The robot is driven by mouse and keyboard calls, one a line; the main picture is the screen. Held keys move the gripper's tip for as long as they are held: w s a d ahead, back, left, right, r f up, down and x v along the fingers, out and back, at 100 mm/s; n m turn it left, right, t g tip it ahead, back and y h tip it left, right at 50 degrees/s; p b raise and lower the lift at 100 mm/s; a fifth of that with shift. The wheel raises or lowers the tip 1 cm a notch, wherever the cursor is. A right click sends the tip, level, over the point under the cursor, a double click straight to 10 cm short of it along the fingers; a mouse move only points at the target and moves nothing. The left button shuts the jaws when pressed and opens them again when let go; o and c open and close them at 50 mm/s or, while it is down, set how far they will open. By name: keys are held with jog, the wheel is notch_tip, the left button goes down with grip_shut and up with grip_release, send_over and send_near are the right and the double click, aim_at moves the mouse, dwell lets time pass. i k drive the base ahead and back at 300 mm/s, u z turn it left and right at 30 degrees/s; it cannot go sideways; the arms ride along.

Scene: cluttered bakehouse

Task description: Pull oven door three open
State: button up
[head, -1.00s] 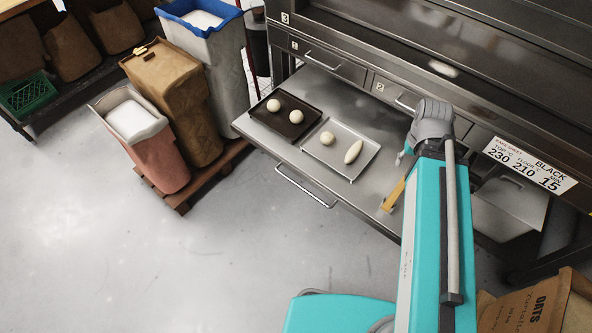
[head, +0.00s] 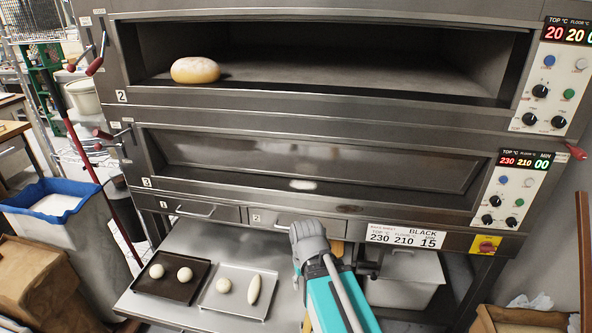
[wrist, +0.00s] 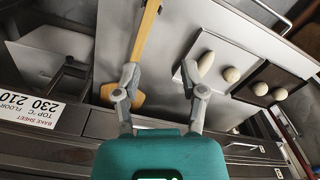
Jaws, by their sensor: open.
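Oven door three (head: 310,165) is the dark glass front of the lower oven deck, marked 3 at its left corner. It looks shut. A small pale shape shows at its lower middle; I cannot tell if it is a reflection. A lever with a red knob (head: 103,133) sits at the left end of this deck. My gripper (wrist: 160,72) is open and empty, with its fingers apart in the wrist view. In the head view my wrist is in front of the drawers below door three, and the fingertips are hard to make out.
The upper deck (head: 330,60) is open with a round loaf (head: 195,70) inside. Below, a pulled-out shelf (head: 135,300) holds a dark tray (head: 150,291) and a light tray (head: 238,308) of dough. A wooden tool (wrist: 142,45) lies near my left finger. Control panels are at right.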

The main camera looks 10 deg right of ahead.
aim_at(450, 173)
jog(key=z, duration=0.6)
jog(key=i, duration=0.9)
jog(key=u, duration=0.9)
